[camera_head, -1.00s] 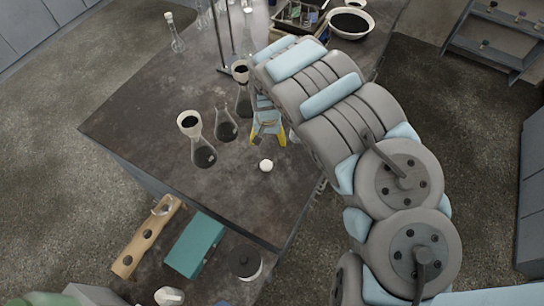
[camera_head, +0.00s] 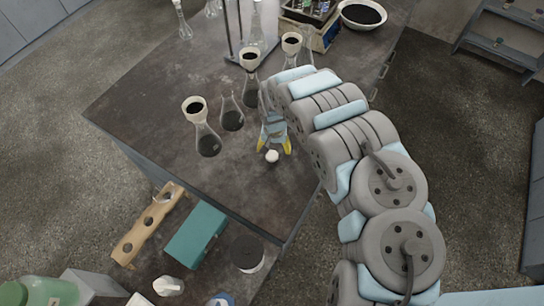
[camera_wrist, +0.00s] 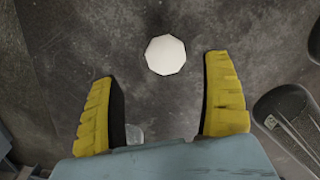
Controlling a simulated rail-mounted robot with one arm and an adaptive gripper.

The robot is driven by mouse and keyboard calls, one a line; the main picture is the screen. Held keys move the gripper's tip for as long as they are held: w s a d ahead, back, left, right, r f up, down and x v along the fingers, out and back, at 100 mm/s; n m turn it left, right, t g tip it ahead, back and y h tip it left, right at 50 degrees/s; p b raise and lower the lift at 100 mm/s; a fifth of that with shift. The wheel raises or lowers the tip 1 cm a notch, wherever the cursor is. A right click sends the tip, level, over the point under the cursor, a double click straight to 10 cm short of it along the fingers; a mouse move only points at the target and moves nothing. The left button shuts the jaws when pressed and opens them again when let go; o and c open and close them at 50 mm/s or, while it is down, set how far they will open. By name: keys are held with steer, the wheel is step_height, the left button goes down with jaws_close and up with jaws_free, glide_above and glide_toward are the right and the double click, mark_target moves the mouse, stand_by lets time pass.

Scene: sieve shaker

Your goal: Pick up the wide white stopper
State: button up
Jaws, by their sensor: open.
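The wide white stopper (camera_head: 272,156) lies on the dark bench top, near its right front part. In the wrist view the stopper (camera_wrist: 165,55) shows as a pale, many-sided disc, just beyond the fingertips and between their lines. My gripper (camera_head: 274,148) is open, with its yellow fingers spread and pointing towards the stopper. In the wrist view my gripper (camera_wrist: 160,72) has nothing between its fingers, and the stopper appears apart from both.
Flasks with dark contents, one with a funnel (camera_head: 195,107), stand left of my gripper. A teal box (camera_head: 196,234), a wooden rack (camera_head: 150,222) and a dark-topped jar (camera_head: 247,254) stand at the front.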

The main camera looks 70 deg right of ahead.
mark_target(272, 156)
steer(key=shift+f, duration=0.7)
steer(key=shift+w+a+f, duration=0.15)
steer(key=shift+f, duration=0.6)
steer(key=shift+w+a+f, duration=0.1)
steer(key=shift+w+f, duration=0.05)
steer(key=shift+f, duration=0.55)
steer(key=shift+f+b, duration=0.3)
steer(key=shift+f, duration=0.75)
steer(key=c, duration=1.1)
